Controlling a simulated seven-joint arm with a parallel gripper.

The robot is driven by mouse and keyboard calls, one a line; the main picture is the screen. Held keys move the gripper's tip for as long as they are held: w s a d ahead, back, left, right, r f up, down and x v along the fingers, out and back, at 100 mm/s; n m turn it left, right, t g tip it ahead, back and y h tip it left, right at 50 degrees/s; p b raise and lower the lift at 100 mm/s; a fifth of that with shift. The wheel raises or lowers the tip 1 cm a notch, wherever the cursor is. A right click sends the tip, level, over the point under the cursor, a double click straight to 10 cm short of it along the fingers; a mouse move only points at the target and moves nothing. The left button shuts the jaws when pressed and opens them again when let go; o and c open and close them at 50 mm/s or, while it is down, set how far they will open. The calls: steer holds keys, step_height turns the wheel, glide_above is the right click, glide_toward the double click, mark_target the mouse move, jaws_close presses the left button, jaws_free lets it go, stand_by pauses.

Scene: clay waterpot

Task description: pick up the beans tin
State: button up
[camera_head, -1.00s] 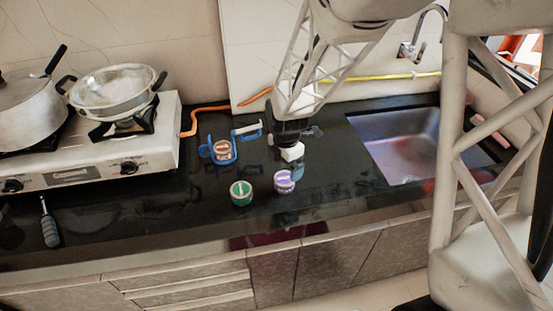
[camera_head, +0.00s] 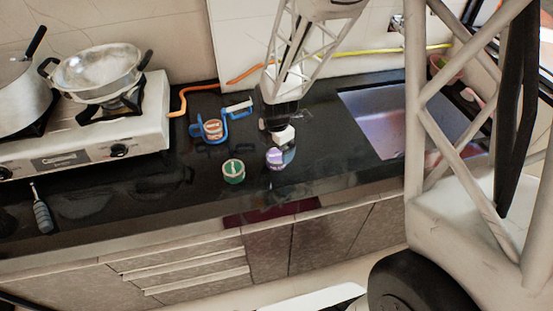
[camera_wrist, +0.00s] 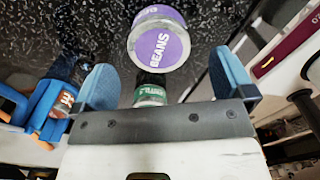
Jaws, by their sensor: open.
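The beans tin is a short round tin with a purple label, standing on the dark counter (camera_head: 275,161). In the wrist view its BEANS label (camera_wrist: 163,43) faces the camera, ahead of and between my two blue fingers. My gripper (camera_wrist: 166,80) is open and empty, with one finger to each side and the tin beyond the tips. In the head view my gripper (camera_head: 287,153) is just above and behind the tin, overlapping its upper right side. Whether they touch is unclear.
A green-labelled tin (camera_head: 233,172) stands close left of the beans tin. An orange-labelled tin (camera_head: 212,130) sits by a blue holder (camera_head: 239,109) farther back. A stove with a pan (camera_head: 97,70) is left, a sink (camera_head: 385,120) right. The front counter is mostly clear.

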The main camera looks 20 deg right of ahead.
mark_target(275, 156)
steer(key=shift+a+f, duration=0.15)
steer(key=shift+f, duration=2.45)
steer(key=shift+c, duration=0.3)
steer(key=c, duration=1)
steer(key=shift+r, duration=0.15)
steer(key=shift+c, duration=0.2)
steer(key=shift+r, duration=0.7)
step_height(275, 156, up, 2)
steer(key=shift+r, duration=0.1)
steer(key=s+r, duration=0.1)
steer(key=s, duration=1.5)
steer(key=shift+d, duration=0.4)
